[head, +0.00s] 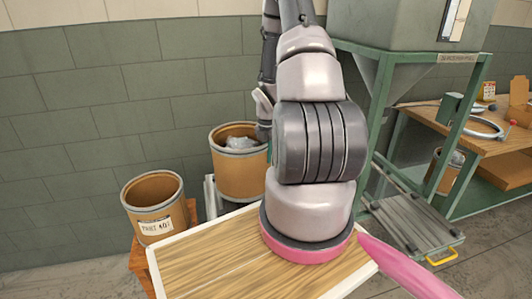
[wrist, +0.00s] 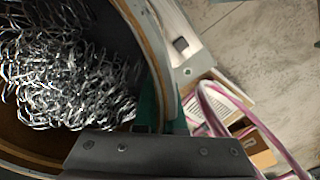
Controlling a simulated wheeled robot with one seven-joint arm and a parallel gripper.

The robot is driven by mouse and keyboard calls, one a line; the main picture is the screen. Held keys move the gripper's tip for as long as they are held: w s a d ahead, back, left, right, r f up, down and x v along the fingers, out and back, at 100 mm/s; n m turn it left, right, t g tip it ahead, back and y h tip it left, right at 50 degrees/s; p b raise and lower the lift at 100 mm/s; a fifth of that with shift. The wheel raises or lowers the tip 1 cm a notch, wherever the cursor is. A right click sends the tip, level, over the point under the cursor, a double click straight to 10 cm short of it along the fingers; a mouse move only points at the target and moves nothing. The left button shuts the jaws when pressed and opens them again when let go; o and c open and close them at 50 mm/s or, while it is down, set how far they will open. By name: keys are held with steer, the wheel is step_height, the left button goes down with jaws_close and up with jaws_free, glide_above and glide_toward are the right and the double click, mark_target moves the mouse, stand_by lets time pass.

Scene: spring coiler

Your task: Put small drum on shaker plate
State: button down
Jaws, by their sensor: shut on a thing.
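The small drum, a brown fibre drum (head: 238,175) with a pale metal rim, stands upright left of my arm in the head view. Shiny coiled metal fills part of it; the wrist view shows its inside and rim (wrist: 152,62) close up. My gripper (wrist: 165,150) is shut at the drum's rim; its fingertips are mostly hidden. In the head view my arm covers the gripper and the drum's right side. I take the shaker plate to be the grey ribbed plate (head: 408,222) with a yellow handle, low under the green frame at right.
Another brown drum (head: 155,205) labelled "PART 407" stands at left. A white-edged wooden top (head: 215,265) fills the front. The green frame (head: 372,120) carries a grey hopper (head: 390,30). A workbench (head: 490,140) stands at right. Bare floor (head: 480,245) shows at lower right.

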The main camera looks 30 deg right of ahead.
steer(key=shift+f, duration=1.9)
steer(key=c, duration=1)
jaws_free()
steer(key=shift+f, duration=0.15)
